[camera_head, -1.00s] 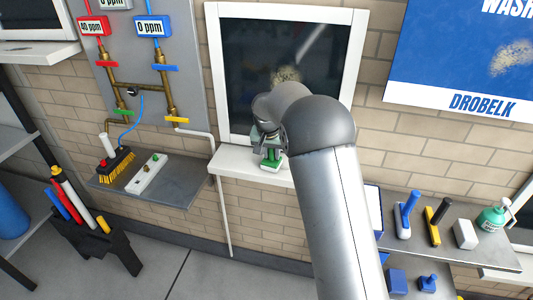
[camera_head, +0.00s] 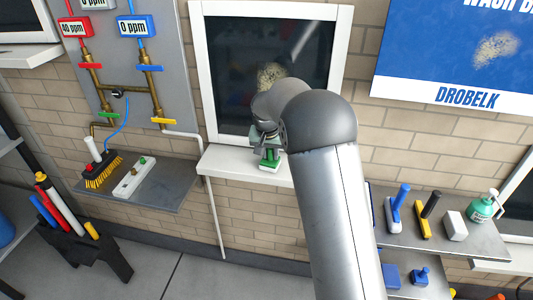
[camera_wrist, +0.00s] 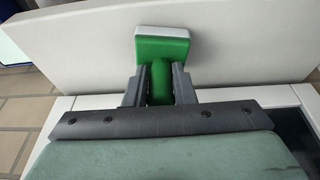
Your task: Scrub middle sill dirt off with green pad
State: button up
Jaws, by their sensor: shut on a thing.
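My gripper (camera_wrist: 159,85) is shut on the green handle of the green pad (camera_wrist: 162,48), a green block with a white layer on its far side. In the head view the pad (camera_head: 270,160) is low at the middle window's white sill (camera_head: 222,160), right of its left end. The sill also fills the upper part of the wrist view (camera_wrist: 240,50). The pad appears to be on or just over the sill; I cannot tell if it touches. No dirt shows on the visible part of the sill. My arm hides the sill's right part.
Tan dirt (camera_head: 271,73) marks the middle window's glass (camera_head: 230,60). More is on the blue poster (camera_head: 497,50). A right shelf (camera_head: 440,232) holds squeegees, a white block and a green spray bottle (camera_head: 485,207). A left shelf (camera_head: 170,190) holds a yellow-bristled brush (camera_head: 102,170).

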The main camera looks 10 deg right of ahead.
jog(key=shift+d+f, duration=0.1)
jog(key=shift+f, duration=0.05)
jog(key=shift+s+d+b, duration=0.15)
jog(key=shift+s+d, duration=0.1)
jog(key=shift+d, duration=0.45)
jog(key=shift+s+d+b, duration=0.15)
jog(key=shift+s+d, duration=0.1)
jog(key=shift+d, duration=0.45)
jog(key=shift+d, duration=0.1)
jog(key=shift+s+d+b, duration=0.15)
jog(key=shift+s+d, duration=0.1)
jog(key=shift+d, duration=0.4)
jog(key=shift+s+d+b, duration=0.15)
jog(key=shift+s+d, duration=0.05)
jog(key=shift+d, duration=0.45)
jog(key=shift+a, duration=0.15)
jog(key=shift+w+a+r, duration=0.1)
jog(key=shift+w+a, duration=0.2)
jog(key=shift+a, duration=0.35)
jog(key=shift+w+a+r, duration=0.1)
jog(key=shift+w+a, duration=0.15)
jog(key=shift+a, duration=0.4)
jog(key=shift+a, duration=0.15)
